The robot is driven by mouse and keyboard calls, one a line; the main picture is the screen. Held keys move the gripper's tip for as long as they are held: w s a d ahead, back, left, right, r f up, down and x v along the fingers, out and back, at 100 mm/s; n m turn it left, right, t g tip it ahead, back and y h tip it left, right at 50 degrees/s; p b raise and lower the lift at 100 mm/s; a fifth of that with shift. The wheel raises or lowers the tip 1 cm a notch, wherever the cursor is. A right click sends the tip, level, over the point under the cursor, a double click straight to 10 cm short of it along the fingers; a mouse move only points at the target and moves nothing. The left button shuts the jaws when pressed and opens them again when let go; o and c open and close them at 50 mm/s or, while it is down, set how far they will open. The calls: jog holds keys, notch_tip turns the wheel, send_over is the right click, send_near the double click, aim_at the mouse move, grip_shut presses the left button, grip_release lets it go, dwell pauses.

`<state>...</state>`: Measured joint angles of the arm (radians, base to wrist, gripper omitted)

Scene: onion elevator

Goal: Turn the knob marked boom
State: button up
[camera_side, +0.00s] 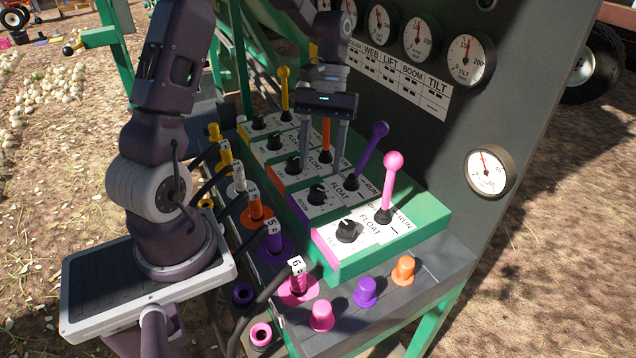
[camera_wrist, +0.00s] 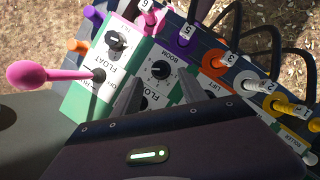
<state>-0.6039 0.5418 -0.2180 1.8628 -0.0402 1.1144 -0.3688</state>
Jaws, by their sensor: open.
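The boom knob (camera_side: 316,194) is a black round knob on the white panel with purple trim. It also shows in the wrist view (camera_wrist: 160,70), beside the printed word BOOM. My gripper (camera_side: 321,168) is open and points down over the panel, its two fingers apart. In the wrist view the boom knob appears just beyond and between the fingertips of my gripper (camera_wrist: 160,80). The fingers hold nothing, and the knob looks clear of them. The purple boom lever (camera_side: 379,132) stands behind the knob, to its right in the side view.
The pink lever (camera_side: 392,165) and tilt knob (camera_side: 347,231) are on the nearer panel. The orange lever (camera_side: 326,135) and lift knob (camera_side: 292,165) are close to my fingers. Numbered hose couplings, such as the purple one (camera_side: 273,238), line the left edge. Gauges (camera_side: 465,60) stand behind.

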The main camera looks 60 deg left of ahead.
aim_at(317, 188)
jog(key=x, duration=0.5)
jog(key=shift+s+d+f, duration=0.1)
jog(key=shift+f, duration=0.25)
grip_shut()
